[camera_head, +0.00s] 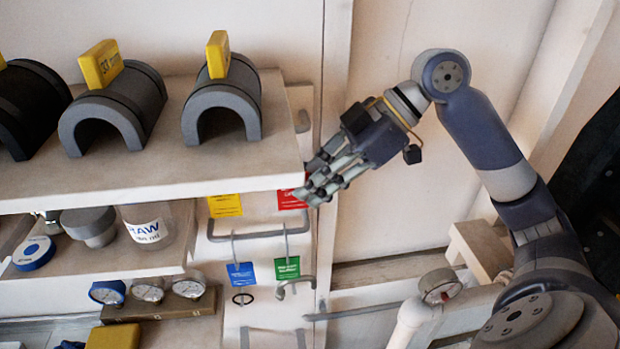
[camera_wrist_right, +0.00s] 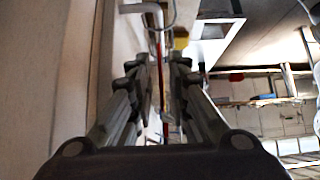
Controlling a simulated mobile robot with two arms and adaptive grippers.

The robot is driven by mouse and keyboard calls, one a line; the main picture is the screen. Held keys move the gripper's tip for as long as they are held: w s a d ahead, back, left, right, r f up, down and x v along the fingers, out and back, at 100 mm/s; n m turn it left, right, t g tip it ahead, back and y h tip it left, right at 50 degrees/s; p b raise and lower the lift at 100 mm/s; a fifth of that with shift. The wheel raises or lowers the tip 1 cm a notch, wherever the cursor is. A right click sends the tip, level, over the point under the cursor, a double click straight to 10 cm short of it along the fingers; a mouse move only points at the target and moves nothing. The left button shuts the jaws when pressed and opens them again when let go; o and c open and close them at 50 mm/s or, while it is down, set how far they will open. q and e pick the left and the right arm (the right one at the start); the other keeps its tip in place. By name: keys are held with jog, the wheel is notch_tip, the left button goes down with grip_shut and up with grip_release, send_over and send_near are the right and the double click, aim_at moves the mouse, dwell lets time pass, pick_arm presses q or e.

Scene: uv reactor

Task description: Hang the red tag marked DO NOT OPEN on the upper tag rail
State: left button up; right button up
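The red tag (camera_head: 290,199) shows just below the right end of the upper shelf in the head view, partly hidden by the shelf edge and my fingers. In the right wrist view the red tag (camera_wrist_right: 158,45) is a thin edge-on strip between the fingers. My right gripper (camera_head: 312,192) is at the tag's right side; in the wrist view its fingers (camera_wrist_right: 163,62) are parted, with gaps beside the strip. A grey rail (camera_wrist_right: 138,8) and a wire loop show beyond the fingertips. The shelf hides the upper rail in the head view. My left gripper is out of view.
A yellow tag (camera_head: 225,205) is left of the red one. A blue tag (camera_head: 240,275) and a green tag (camera_head: 287,268) hang from the lower rail (camera_head: 260,235). The upper shelf (camera_head: 190,175) holds grey arches and juts out close to my right gripper.

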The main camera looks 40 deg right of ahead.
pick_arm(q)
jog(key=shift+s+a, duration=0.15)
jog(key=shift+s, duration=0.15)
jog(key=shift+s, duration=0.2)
pick_arm(e)
jog(key=v, duration=1.2)
jog(key=shift+w, duration=0.2)
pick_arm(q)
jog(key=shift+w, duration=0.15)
